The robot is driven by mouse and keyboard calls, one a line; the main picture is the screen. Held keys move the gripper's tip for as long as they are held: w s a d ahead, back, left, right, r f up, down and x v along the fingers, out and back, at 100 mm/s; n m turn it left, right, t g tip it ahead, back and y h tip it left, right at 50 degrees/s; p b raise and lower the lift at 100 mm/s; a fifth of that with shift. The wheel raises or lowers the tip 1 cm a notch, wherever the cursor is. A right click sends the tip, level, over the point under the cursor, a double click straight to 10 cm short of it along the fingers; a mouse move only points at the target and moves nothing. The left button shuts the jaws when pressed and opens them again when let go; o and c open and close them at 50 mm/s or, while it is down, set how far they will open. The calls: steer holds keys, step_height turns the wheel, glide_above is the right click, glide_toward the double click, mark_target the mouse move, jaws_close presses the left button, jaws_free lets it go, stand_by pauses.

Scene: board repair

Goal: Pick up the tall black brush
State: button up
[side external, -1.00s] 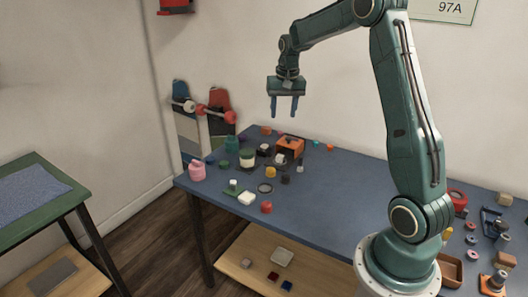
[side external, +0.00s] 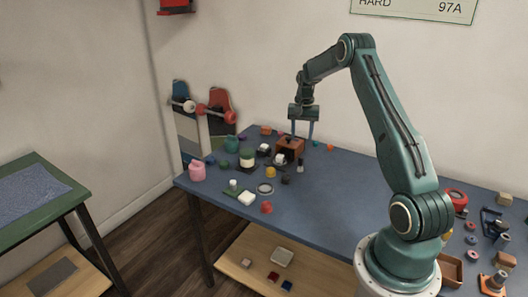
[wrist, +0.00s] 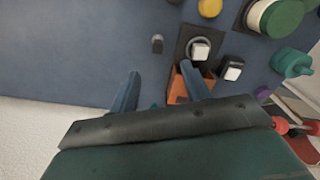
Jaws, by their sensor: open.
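A small dark upright piece with a paler top, which looks like the tall black brush (side external: 300,164), stands on the blue table just right of the orange box. It also shows in the wrist view (wrist: 157,44), beyond the fingertips, and its bristles cannot be made out. My gripper (side external: 302,135) is open and empty, pointing down above the back of the table, behind and above the brush. In the wrist view, my gripper (wrist: 161,74) has its two blue fingers spread apart, with nothing between them.
The orange box (side external: 291,147) stands close beside the brush, below the gripper. A white-topped piece on a dark plate (wrist: 200,48), a yellow piece (side external: 270,175) and a green-lidded jar (side external: 247,158) stand nearby. The table right of the brush is clear.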

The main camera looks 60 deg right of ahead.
mark_target(301, 157)
steer(key=shift+f, duration=4.2)
steer(key=shift+s+f, duration=0.15)
steer(key=shift+f, duration=1.15)
steer(key=shift+s+f, duration=0.1)
steer(key=shift+f, duration=1.15)
jaws_close()
